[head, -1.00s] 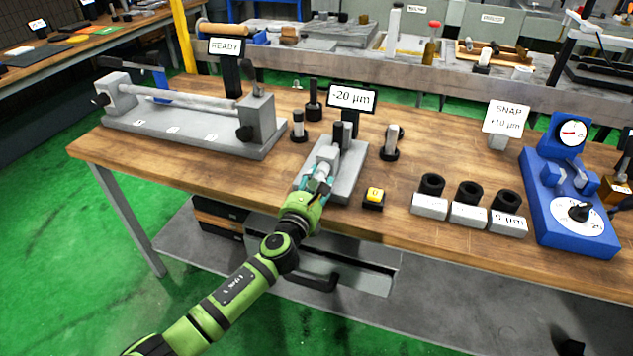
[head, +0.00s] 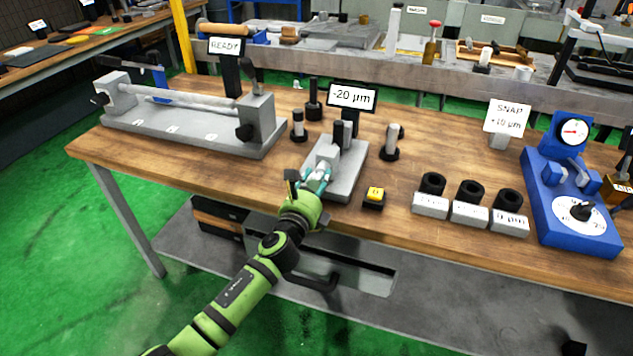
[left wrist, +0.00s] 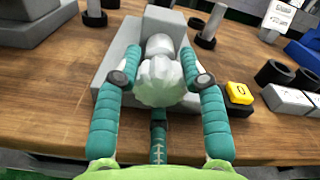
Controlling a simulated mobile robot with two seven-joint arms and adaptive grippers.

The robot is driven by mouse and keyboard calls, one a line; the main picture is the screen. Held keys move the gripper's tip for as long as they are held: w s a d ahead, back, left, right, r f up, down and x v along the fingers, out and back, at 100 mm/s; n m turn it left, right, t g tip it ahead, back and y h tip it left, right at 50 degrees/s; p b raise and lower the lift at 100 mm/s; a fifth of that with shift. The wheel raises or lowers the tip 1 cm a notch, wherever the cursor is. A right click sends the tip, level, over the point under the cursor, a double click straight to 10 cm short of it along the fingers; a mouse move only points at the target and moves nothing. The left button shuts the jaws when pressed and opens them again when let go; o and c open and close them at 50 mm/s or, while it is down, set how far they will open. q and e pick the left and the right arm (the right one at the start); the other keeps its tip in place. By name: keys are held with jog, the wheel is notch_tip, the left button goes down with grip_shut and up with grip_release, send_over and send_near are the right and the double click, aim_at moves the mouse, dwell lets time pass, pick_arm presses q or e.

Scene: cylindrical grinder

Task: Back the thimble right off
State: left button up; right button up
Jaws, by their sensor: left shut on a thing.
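The thimble (left wrist: 158,82) is a pale ribbed knob on the front of a grey block-shaped gauge in the left wrist view. The gauge's grey base (head: 345,185) lies near the front edge of the bench, with a display (head: 352,96) reading -20 µm behind it. My left gripper (head: 318,178) reaches it from the front; in the left wrist view its teal fingers (left wrist: 162,78) stand on either side of the thimble, shut on it. In the head view the fingers hide most of the thimble. My right gripper is not in view.
A yellow button (head: 375,192) marked 0 sits just right of the gauge. Grey blocks with black rings (head: 469,213) and a blue dial gauge (head: 570,185) stand further right. A long grey fixture (head: 185,125) lies to the left. Dark posts stand behind and beside the gauge.

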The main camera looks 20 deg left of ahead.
pick_arm(q)
jog(key=n, duration=0.5)
jog(key=shift+n, duration=0.3)
jog(key=n, duration=1)
jog(key=shift+r+n+p, duration=0.1)
jog(key=shift+n+p, duration=0.3)
jog(key=n+p, duration=0.1)
jog(key=n, duration=0.3)
jog(key=shift+n, duration=0.3)
jog(key=o, duration=1.2)
jog(key=shift+c, duration=0.2)
